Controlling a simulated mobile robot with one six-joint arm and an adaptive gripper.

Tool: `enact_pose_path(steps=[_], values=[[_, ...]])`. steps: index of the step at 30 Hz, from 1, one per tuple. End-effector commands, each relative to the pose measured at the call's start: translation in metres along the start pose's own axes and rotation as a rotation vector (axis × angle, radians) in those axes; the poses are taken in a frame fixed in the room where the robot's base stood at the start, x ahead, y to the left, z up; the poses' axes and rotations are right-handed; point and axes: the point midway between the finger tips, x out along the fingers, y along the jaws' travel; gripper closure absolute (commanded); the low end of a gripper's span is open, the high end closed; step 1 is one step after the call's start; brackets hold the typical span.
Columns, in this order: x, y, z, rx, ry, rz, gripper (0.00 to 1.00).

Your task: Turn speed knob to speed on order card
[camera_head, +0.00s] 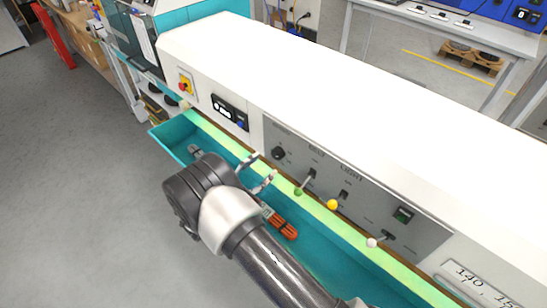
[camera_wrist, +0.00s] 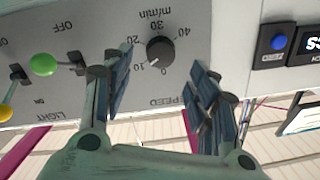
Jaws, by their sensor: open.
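The black speed knob (camera_head: 278,153) is on the grey panel of the white machine. In the wrist view the knob (camera_wrist: 160,50) appears upside down, with a dial marked 0 to 40 m/min and the word SPEED. Its light pointer mark seems to be on the low side near 10; the exact setting is unclear. My gripper (camera_head: 257,172) is open in front of the panel. In the wrist view its fingers (camera_wrist: 163,84) lie either side below the knob, apart from it. A white card (camera_head: 478,284) at lower right shows large digits, partly cut off; no speed is readable.
Levers with green (camera_head: 298,192), yellow (camera_head: 332,204) and white (camera_head: 372,243) balls stick out right of the knob. A small display (camera_head: 228,110) and red switch (camera_head: 184,87) are to the left. A teal tray (camera_head: 340,262) below holds an orange-handled tool (camera_head: 283,226).

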Motion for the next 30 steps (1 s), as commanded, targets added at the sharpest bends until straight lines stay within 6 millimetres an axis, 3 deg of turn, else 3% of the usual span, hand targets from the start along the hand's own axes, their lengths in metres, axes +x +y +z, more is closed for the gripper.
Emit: enact_pose_path(steps=[6, 12, 23, 30], values=[[0.043, 0.001, 0.000, 0.002, 0.001, 0.003, 0.46], [0.062, 0.000, 0.000, 0.001, -0.001, 0.001, 0.46], [0.066, 0.000, 0.000, 0.000, -0.001, 0.000, 0.47], [0.066, 0.000, 0.000, 0.001, -0.001, 0.000, 0.63]])
